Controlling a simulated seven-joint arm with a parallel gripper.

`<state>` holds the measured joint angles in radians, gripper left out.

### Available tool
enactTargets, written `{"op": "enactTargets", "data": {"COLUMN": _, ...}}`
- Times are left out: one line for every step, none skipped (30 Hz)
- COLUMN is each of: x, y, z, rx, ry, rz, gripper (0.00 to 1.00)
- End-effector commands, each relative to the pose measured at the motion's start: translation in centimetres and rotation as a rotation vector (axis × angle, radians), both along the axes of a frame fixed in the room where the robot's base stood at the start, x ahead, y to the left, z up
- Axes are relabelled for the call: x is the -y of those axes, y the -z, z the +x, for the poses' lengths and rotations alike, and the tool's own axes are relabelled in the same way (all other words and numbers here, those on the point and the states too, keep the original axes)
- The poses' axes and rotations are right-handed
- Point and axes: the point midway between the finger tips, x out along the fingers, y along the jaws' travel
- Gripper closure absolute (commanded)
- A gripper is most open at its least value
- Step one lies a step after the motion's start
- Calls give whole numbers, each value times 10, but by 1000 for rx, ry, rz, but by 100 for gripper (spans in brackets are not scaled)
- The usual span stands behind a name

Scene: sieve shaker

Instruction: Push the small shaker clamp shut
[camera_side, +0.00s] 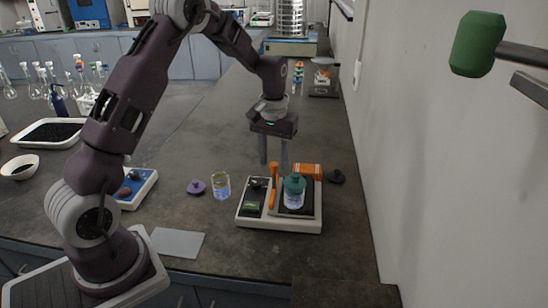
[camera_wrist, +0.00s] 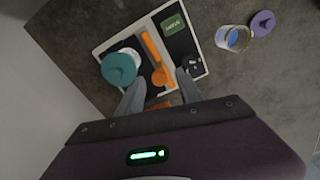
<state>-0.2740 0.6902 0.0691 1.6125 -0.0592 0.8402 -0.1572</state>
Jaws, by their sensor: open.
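The small shaker (camera_side: 279,222) is a low cream box with a dark platform on the bench in front of my arm. A jar with a teal lid (camera_side: 294,188) stands upright on its platform; it also shows in the wrist view (camera_wrist: 118,68). An orange clamp lever (camera_side: 273,186) stands just left of the jar. In the wrist view the orange lever (camera_wrist: 155,55) lies between the jar and the green display. An orange block (camera_side: 308,170) is behind the jar. My gripper (camera_side: 273,163) is open and empty, pointing down above the rear of the shaker.
A wall (camera_side: 440,170) bounds the right side.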

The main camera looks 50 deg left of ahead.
Motion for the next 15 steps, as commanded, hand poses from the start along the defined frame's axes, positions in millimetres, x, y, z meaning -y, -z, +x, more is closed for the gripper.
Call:
{"op": "enactTargets", "data": {"x": 0, "y": 0, "z": 0, "rx": 0, "ry": 0, "rz": 0, "gripper": 57}}
{"op": "enactTargets", "data": {"x": 0, "y": 0, "z": 0, "rx": 0, "ry": 0, "rz": 0, "gripper": 63}}
{"op": "enactTargets", "data": {"x": 0, "y": 0, "z": 0, "rx": 0, "ry": 0, "rz": 0, "gripper": 71}}
{"op": "enactTargets", "data": {"x": 0, "y": 0, "z": 0, "rx": 0, "ry": 0, "rz": 0, "gripper": 77}}
{"op": "enactTargets", "data": {"x": 0, "y": 0, "z": 0, "rx": 0, "ry": 0, "rz": 0, "gripper": 83}}
{"op": "enactTargets", "data": {"x": 0, "y": 0, "z": 0, "rx": 0, "ry": 0, "rz": 0, "gripper": 90}}
{"op": "enactTargets", "data": {"x": 0, "y": 0, "z": 0, "rx": 0, "ry": 0, "rz": 0, "gripper": 96}}
{"op": "enactTargets", "data": {"x": 0, "y": 0, "z": 0, "rx": 0, "ry": 0, "rz": 0, "gripper": 100}}
{"op": "enactTargets", "data": {"x": 0, "y": 0, "z": 0, "rx": 0, "ry": 0, "rz": 0, "gripper": 100}}
{"op": "enactTargets", "data": {"x": 0, "y": -1, "z": 0, "rx": 0, "ry": 0, "rz": 0, "gripper": 100}}
{"op": "enactTargets", "data": {"x": 0, "y": -1, "z": 0, "rx": 0, "ry": 0, "rz": 0, "gripper": 100}}
{"op": "enactTargets", "data": {"x": 0, "y": -1, "z": 0, "rx": 0, "ry": 0, "rz": 0, "gripper": 100}}
{"op": "enactTargets", "data": {"x": 0, "y": -1, "z": 0, "rx": 0, "ry": 0, "rz": 0, "gripper": 100}}
{"op": "enactTargets", "data": {"x": 0, "y": -1, "z": 0, "rx": 0, "ry": 0, "rz": 0, "gripper": 100}}
{"op": "enactTargets", "data": {"x": 0, "y": -1, "z": 0, "rx": 0, "ry": 0, "rz": 0, "gripper": 100}}
